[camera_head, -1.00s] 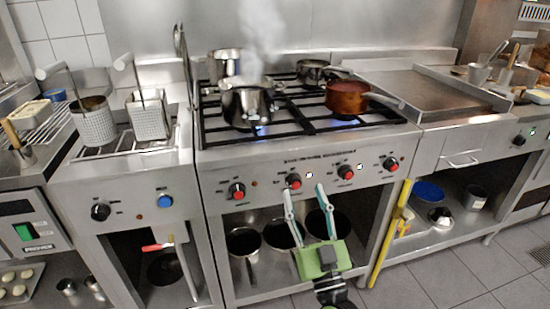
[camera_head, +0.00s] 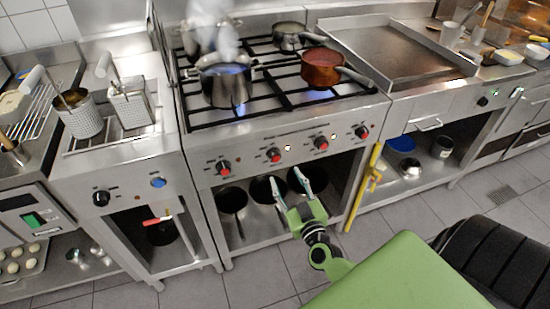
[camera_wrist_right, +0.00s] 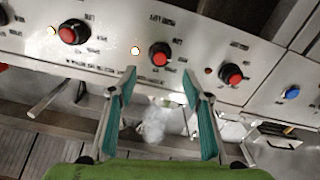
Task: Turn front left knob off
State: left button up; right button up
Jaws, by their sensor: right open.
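The stove front carries a row of red knobs: the leftmost (camera_head: 223,168), the second (camera_head: 273,155), the third (camera_head: 321,143) and the rightmost (camera_head: 361,132). No readable label tells which is the front left one. My right gripper (camera_head: 290,178) is open and empty, just below the second knob in the head view. In the right wrist view, the left-right order is reversed; my open fingers (camera_wrist_right: 158,80) point towards the middle red knob (camera_wrist_right: 160,54), apart from it. White lamps glow beside the second and third knobs. My left gripper is out of view.
A steaming steel pot (camera_head: 226,82) stands over a blue flame at the front left burner. A brown pan (camera_head: 321,70) is over a flame at front right. A yellow bar (camera_head: 364,188) stands right of the open shelf. The fryer has a blue button (camera_head: 158,183).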

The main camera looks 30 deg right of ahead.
aim_at(276, 160)
jog(key=x, duration=0.9)
jog(key=shift+w+b, duration=0.25)
jog(key=shift+b, duration=0.1)
jog(key=shift+c, duration=0.3)
jog(key=c, duration=1)
